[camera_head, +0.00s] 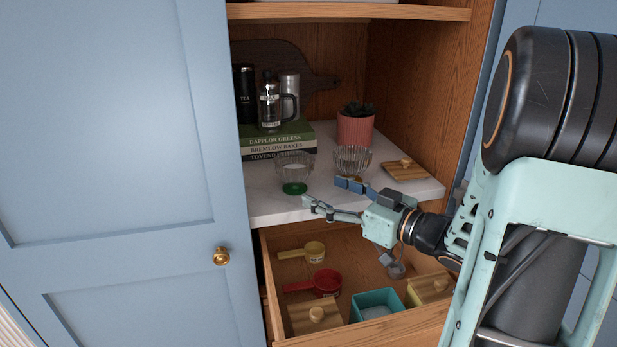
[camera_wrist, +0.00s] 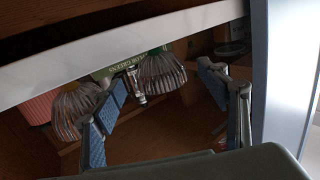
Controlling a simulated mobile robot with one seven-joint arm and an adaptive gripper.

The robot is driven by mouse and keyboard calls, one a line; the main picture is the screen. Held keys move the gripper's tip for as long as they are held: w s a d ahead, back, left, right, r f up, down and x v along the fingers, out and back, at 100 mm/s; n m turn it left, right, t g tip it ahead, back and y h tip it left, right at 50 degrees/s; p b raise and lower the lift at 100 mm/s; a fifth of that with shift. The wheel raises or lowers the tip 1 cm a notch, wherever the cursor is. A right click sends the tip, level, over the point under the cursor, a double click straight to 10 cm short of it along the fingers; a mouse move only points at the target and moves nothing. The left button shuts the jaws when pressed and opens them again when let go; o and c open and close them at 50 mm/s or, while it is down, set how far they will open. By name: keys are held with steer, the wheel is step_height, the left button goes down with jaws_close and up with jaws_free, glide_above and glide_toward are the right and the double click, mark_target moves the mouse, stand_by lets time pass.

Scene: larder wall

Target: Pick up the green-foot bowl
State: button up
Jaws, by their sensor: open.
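The green-foot bowl (camera_head: 295,172) is a clear ribbed glass bowl, upright on the white shelf top, with a green foot (camera_head: 294,188). A similar ribbed glass bowl (camera_head: 353,161) with an amber-looking foot stands to its right. My gripper (camera_head: 325,193) is open and empty at the shelf's front, just right of the green-foot bowl and in front of the other bowl. In the wrist view, which looks upside down, the green-foot bowl (camera_wrist: 161,78) shows between my open fingers (camera_wrist: 160,74), beyond the tips. The other bowl (camera_wrist: 75,110) is partly behind the left finger.
Books (camera_head: 278,142) carrying a glass press (camera_head: 270,106) stand behind the bowls. A pink plant pot (camera_head: 355,129) and wooden lid (camera_head: 404,169) are to the right. An open drawer (camera_head: 380,331) holding scoops and boxes lies below. A blue door (camera_head: 110,150) stands left.

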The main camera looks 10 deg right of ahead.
mark_target(304, 181)
steer(key=b+x, duration=0.1)
steer(key=x, duration=0.4)
steer(key=shift+w+a, duration=0.15)
steer(key=shift+a, duration=0.05)
steer(key=w, duration=0.1)
steer(key=w+a+b, duration=0.1)
steer(key=w, duration=0.2)
steer(key=shift+a+f, duration=0.3)
steer(key=shift+f, duration=0.05)
steer(key=shift+w+a+r, duration=0.1)
steer(key=shift+w+a, duration=0.2)
steer(key=shift+w, duration=0.15)
steer(key=c, duration=1.5)
